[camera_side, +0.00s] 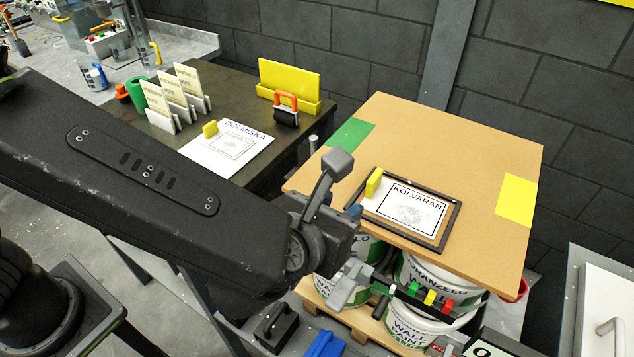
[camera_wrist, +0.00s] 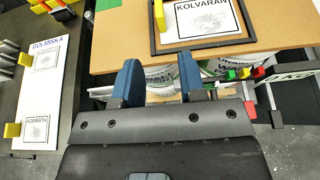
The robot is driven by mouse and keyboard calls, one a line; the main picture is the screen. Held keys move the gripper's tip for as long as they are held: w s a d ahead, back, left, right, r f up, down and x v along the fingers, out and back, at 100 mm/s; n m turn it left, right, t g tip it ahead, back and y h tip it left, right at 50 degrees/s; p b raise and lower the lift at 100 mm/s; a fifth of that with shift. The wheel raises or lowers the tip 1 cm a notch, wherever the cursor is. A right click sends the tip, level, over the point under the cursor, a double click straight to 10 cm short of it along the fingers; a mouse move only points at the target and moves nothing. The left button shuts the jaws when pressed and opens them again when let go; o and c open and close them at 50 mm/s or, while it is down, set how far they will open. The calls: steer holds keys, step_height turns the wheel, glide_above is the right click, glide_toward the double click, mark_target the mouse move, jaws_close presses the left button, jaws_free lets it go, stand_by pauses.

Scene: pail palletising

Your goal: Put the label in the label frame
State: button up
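The white KOLVARAN label (camera_side: 405,207) with its yellow grip tab (camera_side: 374,182) lies on the brown board, inside the black label frame (camera_side: 443,232). The tab is at the label's left end, over the frame's left side; whether the label sits fully flat is unclear. In the wrist view the label (camera_wrist: 203,18), tab (camera_wrist: 159,15) and frame (camera_wrist: 215,44) are at the top, partly cut off. My gripper (camera_wrist: 159,62) is open and empty, its two blue-padded fingers apart. It is off the board's near edge, short of the tab. In the side view my gripper (camera_side: 342,204) is partly hidden by its own body.
The brown board (camera_side: 470,135) tops stacked paint pails (camera_side: 415,325). A bar with coloured blocks (camera_side: 430,297) is beside the pails, near my gripper.

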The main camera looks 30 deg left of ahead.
steer(key=s+a+r+n+g+y, duration=0.1)
steer(key=a+r+n+g+y, duration=0.1)
steer(key=a+n, duration=0.6)
steer(key=a+r+n+g+y, duration=0.1)
steer(key=a+n+g+y, duration=0.15)
steer(key=a+n, duration=0.55)
steer(key=s+a+r+n+g+h, duration=0.1)
steer(key=s+a+n+h, duration=0.1)
steer(key=s+a+n, duration=0.4)
steer(key=s+a+r+n+g+h, duration=0.2)
steer(key=s+a+n, duration=0.4)
steer(key=n, duration=0.8)
